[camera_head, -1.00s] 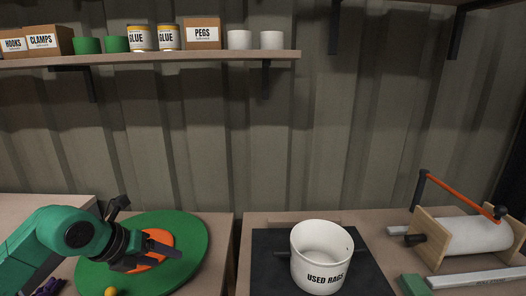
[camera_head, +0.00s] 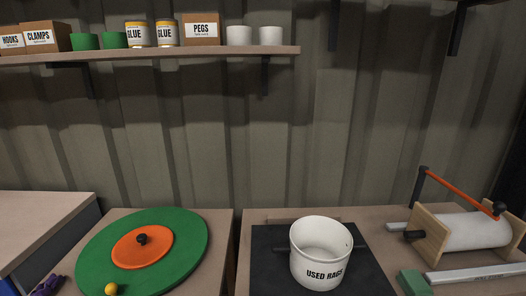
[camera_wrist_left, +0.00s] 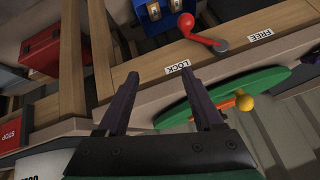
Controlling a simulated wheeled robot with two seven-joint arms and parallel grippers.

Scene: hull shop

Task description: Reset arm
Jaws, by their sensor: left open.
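My left gripper (camera_wrist_left: 158,88) shows only in the left wrist view. Its two dark fingers are apart with nothing between them. Beyond the fingers is a wooden edge with LOCK (camera_wrist_left: 178,67) and FREE (camera_wrist_left: 261,35) labels. A red-handled lever (camera_wrist_left: 200,36) sits by these labels, apart from the fingers. Neither gripper shows in the head view, and my right gripper is in no view.
A green disc (camera_head: 98,262) with an orange centre (camera_head: 125,252), black knob (camera_head: 141,239) and yellow ball (camera_head: 111,289) lies at left. The USED RAGS bucket (camera_head: 322,258) stands on a black mat (camera_head: 268,262). A roller stand (camera_head: 430,235) is at right; a loaded shelf (camera_head: 200,53) hangs above.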

